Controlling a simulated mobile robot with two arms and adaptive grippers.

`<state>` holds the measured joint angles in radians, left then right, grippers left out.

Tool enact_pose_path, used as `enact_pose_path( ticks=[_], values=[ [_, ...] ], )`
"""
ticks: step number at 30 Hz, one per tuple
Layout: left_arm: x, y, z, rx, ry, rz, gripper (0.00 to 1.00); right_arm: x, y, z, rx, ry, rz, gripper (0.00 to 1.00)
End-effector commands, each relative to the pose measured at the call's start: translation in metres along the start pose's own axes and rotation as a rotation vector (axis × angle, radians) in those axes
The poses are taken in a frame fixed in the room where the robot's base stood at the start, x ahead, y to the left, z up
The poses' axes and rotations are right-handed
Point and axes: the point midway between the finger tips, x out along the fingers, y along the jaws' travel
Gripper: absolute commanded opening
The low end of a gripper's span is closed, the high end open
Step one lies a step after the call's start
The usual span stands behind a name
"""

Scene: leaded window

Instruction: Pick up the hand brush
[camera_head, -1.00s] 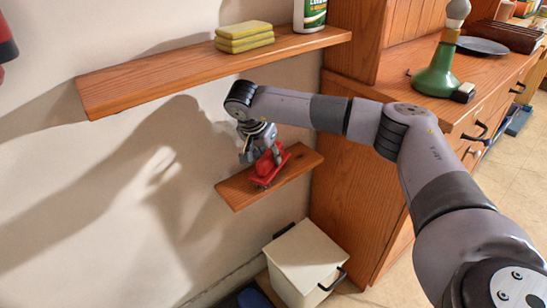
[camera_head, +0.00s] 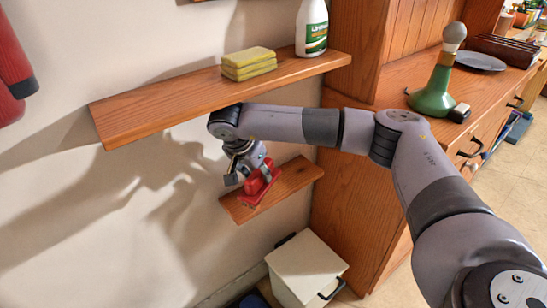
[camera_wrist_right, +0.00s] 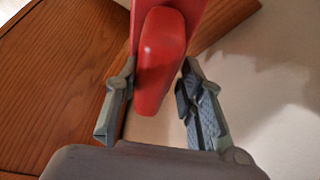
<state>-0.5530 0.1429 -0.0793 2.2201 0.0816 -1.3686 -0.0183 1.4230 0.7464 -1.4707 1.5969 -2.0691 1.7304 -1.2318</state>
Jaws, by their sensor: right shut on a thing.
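The red hand brush (camera_head: 254,190) is at the left part of the small lower wooden shelf (camera_head: 297,177) in the head view. My right gripper (camera_head: 246,172) reaches down to it from above and is shut on its handle. In the right wrist view the red handle (camera_wrist_right: 160,62) lies between the two fingers of the right gripper (camera_wrist_right: 155,95), and wood shows behind it. I cannot tell whether the brush touches the shelf or is just above it. My left gripper is not in view.
An upper shelf (camera_head: 150,108) close above my right wrist holds yellow sponges (camera_head: 248,63) and a white bottle (camera_head: 312,28). A wooden cabinet (camera_head: 350,215) stands right of the lower shelf. A white lidded bin (camera_head: 305,265) is below. Red objects (camera_head: 12,60) show at the left edge.

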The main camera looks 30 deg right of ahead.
Motion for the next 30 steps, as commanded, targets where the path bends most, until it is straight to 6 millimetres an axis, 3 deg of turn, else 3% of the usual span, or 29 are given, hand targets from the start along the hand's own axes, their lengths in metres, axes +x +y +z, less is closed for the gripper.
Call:
enact_pose_path(
  ticks=[7,14,24,30],
  values=[
    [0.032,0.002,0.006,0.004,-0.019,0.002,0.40,-0.025,0.000,0.056,-0.007,-0.002,-0.002,0.05],
    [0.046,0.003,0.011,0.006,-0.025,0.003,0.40,-0.046,0.000,0.108,-0.006,-0.003,-0.002,0.05],
    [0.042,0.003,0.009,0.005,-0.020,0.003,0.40,-0.078,0.000,0.190,-0.005,-0.002,-0.002,0.05],
    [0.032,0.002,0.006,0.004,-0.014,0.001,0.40,-0.092,0.000,0.222,-0.002,-0.002,0.000,0.05]
  ],
)
